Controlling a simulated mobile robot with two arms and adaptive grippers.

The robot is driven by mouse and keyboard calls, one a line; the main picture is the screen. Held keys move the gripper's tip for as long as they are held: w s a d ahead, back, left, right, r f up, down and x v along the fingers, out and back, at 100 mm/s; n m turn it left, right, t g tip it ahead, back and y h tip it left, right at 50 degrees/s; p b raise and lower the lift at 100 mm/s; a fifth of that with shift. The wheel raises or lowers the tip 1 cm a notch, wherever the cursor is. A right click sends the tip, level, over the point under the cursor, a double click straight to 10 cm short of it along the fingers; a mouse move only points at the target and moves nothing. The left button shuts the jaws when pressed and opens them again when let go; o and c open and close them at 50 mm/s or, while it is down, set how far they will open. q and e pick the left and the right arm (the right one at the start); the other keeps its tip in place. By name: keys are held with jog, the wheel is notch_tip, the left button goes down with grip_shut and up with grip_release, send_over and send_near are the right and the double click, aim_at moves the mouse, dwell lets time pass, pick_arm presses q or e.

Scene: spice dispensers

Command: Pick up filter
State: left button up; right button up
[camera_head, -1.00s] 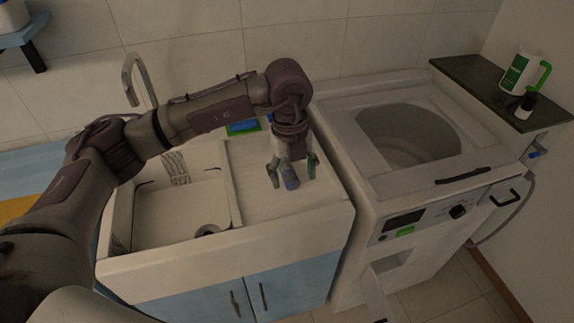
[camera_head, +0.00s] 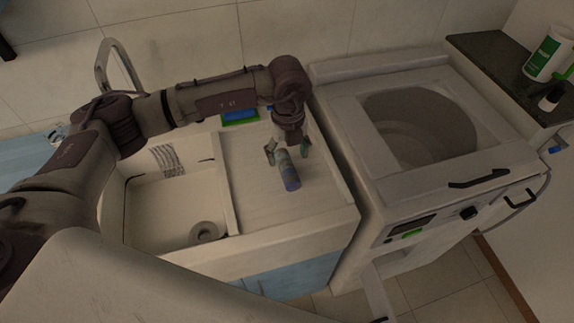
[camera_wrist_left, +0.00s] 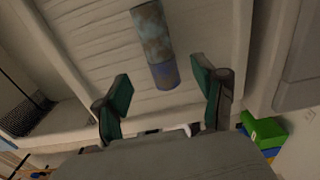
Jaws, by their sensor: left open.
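The filter (camera_head: 290,178) is a small cylinder, mottled grey-brown with a blue end, on the white draining board (camera_head: 245,190) beside the sink basin. My left gripper (camera_head: 287,151) is just above and behind it, fingers apart. In the left wrist view the filter (camera_wrist_left: 155,45) lies beyond and between the open green-padded fingertips (camera_wrist_left: 165,92); nothing is held. In that view a gap shows between the filter and each finger. My right gripper is not in view.
The sink basin (camera_head: 165,215) is left of the draining board. A top-loading washing machine (camera_head: 335,130) stands close on the right. A green-and-blue sponge (camera_head: 240,117) lies at the back of the board. A dark shelf (camera_head: 490,65) at the right holds a white-green jug (camera_head: 547,55) and small bottle (camera_head: 551,97).

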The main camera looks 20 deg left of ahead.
aim_at(287, 164)
pick_arm(q)
jog(key=shift+f, duration=0.5)
jog(key=shift+w+f, duration=0.15)
jog(key=shift+f, duration=0.1)
jog(key=f, duration=0.1)
jog(key=f+p, duration=0.2)
jog(key=f, duration=0.1)
jog(key=shift+w+a+f, duration=0.1)
jog(key=shift+w+a, duration=0.05)
jog(key=shift+a, duration=0.1)
jog(key=shift+f, duration=0.45)
jog(key=c, duration=1.3)
jog(key=shift+o, duration=0.2)
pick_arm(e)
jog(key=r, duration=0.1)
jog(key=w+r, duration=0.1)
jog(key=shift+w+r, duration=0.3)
pick_arm(q)
jog(key=shift+r, duration=0.1)
